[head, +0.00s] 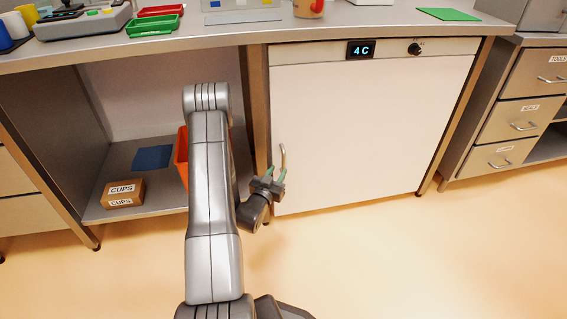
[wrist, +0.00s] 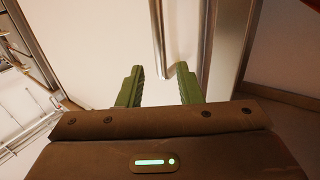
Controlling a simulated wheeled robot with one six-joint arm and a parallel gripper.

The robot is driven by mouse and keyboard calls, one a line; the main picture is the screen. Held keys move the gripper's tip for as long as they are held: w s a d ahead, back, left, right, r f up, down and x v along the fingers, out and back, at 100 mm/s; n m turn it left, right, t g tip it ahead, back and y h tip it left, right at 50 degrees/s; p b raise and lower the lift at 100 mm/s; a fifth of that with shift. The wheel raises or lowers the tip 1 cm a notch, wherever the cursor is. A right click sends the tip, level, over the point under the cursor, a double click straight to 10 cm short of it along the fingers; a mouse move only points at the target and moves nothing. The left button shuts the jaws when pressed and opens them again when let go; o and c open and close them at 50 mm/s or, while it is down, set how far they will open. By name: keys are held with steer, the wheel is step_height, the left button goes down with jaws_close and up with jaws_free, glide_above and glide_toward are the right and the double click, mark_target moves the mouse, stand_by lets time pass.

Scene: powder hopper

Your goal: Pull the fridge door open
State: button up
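The fridge door (head: 375,125) is a flat white panel under the counter, and it looks shut in the head view. Its handle (head: 283,157) is a short vertical metal bar near the door's left edge. My gripper (head: 276,172) is at the lower end of the handle. In the wrist view my gripper (wrist: 160,68) has its two green fingers apart, with nothing clamped between them. The lower end of the handle (wrist: 158,40) shows in line with the gap between the fingertips. I cannot tell whether it is within the fingers' reach.
Above the door a panel carries a display (head: 361,50) reading 4 C and a dark knob (head: 414,49). Left of the fridge, an open shelf holds a CUPS box (head: 123,193), a blue mat (head: 152,157) and an orange bin (head: 181,155). The floor before the door is clear.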

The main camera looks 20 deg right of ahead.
mark_target(283, 162)
steer(key=b+x, duration=0.1)
steer(key=x, duration=0.6)
jaws_close()
